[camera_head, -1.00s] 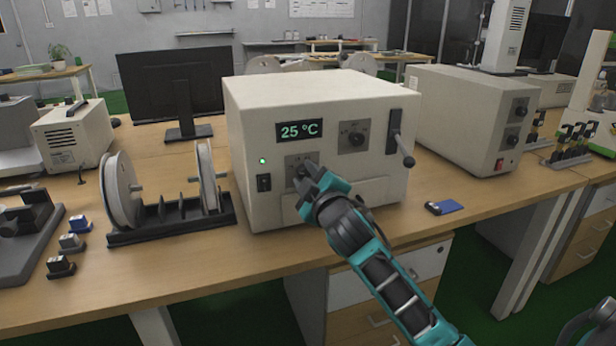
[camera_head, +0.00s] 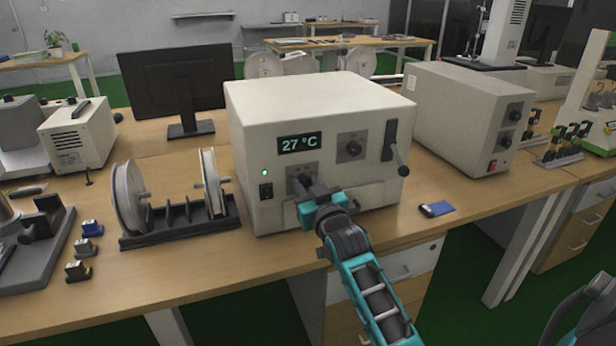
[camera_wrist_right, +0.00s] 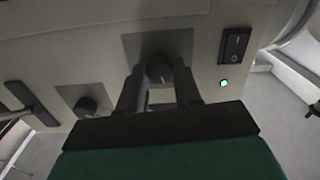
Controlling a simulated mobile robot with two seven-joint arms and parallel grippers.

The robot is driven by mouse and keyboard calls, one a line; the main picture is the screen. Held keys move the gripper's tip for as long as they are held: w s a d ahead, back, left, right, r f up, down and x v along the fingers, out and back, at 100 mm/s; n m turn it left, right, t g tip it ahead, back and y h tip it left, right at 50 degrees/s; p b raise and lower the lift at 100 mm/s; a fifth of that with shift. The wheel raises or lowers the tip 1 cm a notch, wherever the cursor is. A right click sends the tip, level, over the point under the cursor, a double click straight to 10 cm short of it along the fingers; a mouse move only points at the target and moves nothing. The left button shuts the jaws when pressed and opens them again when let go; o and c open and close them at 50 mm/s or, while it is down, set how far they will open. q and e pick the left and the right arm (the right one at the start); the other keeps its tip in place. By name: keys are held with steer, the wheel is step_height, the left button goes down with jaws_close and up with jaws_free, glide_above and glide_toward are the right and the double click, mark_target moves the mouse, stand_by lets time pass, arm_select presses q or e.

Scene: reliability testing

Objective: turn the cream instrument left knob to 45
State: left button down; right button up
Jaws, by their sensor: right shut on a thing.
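The cream instrument (camera_head: 258,115) stands on the wooden bench, its display (camera_head: 299,144) reading 27 °C in green. Its left knob, below the display, is mostly hidden by my gripper in the head view. In the right wrist view the left knob (camera_wrist_right: 158,73) is a dark round knob with a light pointer mark, between the two fingers. My right gripper (camera_head: 304,184) is shut on this knob; it also shows in the right wrist view (camera_wrist_right: 159,88). The right knob (camera_head: 352,148) is free and also shows in the right wrist view (camera_wrist_right: 86,106). My left gripper is not in view.
A black lever (camera_head: 391,143) is on the instrument's right front, and a rocker switch (camera_head: 266,191) with a green light is at its left. A spool rack (camera_head: 180,238) stands close on the left. A blue-and-black item (camera_head: 437,209) lies on the bench at right.

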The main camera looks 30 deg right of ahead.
steer(key=shift+r+m+p, duration=0.2)
steer(key=shift+m+p, duration=0.5)
steer(key=shift+m, duration=0.3)
steer(key=m+p, duration=0.2)
steer(key=m, duration=0.1)
steer(key=shift+f, duration=0.1)
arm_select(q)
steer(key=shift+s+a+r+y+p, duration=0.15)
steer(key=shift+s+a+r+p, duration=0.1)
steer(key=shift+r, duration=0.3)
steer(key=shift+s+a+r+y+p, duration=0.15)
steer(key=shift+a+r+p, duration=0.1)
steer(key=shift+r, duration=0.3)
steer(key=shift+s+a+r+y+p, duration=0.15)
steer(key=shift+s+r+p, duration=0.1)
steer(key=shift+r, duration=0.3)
arm_select(e)
steer(key=shift+f+m, duration=0.1)
steer(key=shift+m, duration=1.3)
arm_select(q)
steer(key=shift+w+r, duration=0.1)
arm_select(e)
steer(key=o, duration=1)
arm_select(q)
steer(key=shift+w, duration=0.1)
arm_select(e)
steer(key=shift+o, duration=0.2)
